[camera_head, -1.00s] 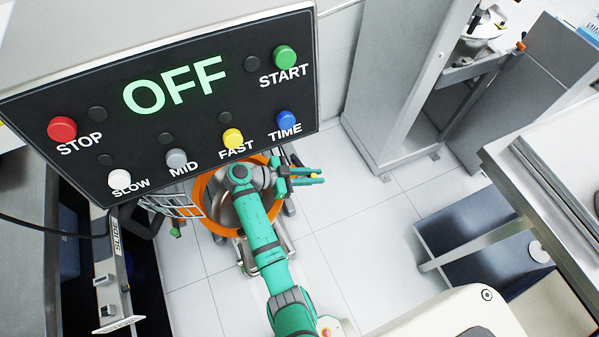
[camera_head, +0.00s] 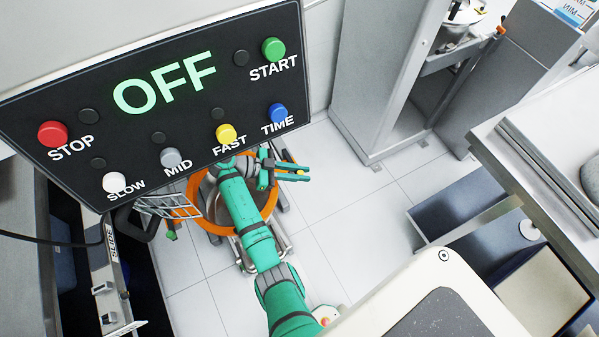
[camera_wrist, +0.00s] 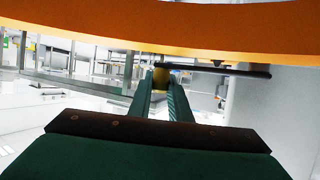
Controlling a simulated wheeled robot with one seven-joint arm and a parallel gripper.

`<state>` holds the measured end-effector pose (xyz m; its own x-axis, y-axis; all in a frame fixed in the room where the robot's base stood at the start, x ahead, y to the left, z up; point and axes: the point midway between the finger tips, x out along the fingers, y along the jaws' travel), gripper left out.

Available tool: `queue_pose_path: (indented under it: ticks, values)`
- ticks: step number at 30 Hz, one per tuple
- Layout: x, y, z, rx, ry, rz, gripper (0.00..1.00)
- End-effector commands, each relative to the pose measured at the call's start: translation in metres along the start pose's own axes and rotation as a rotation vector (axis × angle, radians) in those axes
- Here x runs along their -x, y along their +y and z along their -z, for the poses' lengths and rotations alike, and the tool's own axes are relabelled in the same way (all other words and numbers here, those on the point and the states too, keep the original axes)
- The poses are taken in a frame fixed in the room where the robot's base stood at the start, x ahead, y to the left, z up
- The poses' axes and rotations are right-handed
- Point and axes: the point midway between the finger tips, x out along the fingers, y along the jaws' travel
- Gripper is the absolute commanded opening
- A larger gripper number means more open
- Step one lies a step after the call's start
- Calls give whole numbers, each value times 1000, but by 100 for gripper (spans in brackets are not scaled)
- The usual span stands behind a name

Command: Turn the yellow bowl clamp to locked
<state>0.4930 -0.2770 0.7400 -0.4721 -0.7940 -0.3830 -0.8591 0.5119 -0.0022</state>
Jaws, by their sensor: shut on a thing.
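The yellow bowl clamp knob (camera_wrist: 161,77) sits between my fingertips in the wrist view, just under the orange bowl rim (camera_wrist: 160,30). In the head view a bit of the knob (camera_head: 300,172) shows at the tip of my gripper (camera_head: 292,172). My gripper (camera_wrist: 160,92) is shut on the knob. The orange bowl (camera_head: 190,205) stands below the control panel, with my arm across its front. A dark bar (camera_wrist: 235,70) runs to the right of the knob under the rim. The clamp's turn angle cannot be told.
The black control panel (camera_head: 160,110) reads OFF and hangs close above the bowl and my gripper. A wire guard (camera_head: 168,206) is left of the bowl. A grey cabinet (camera_head: 375,90) and a steel table (camera_head: 540,150) stand to the right. Floor is clear right of the bowl.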

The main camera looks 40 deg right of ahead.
Motion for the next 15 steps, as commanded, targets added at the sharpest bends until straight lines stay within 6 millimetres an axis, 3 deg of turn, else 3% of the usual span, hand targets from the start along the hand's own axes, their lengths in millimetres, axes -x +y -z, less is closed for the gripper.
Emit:
queue_pose_path:
  ticks: [2, 3, 5, 15]
  values:
    - [3, 0, -2, 5, -3, 8, 0]
    - [3, 0, -2, 5, -3, 8, 22]
    - [3, 0, -2, 5, -3, 8, 36]
    - [3, 0, -1, 4, -1, 4, 36]
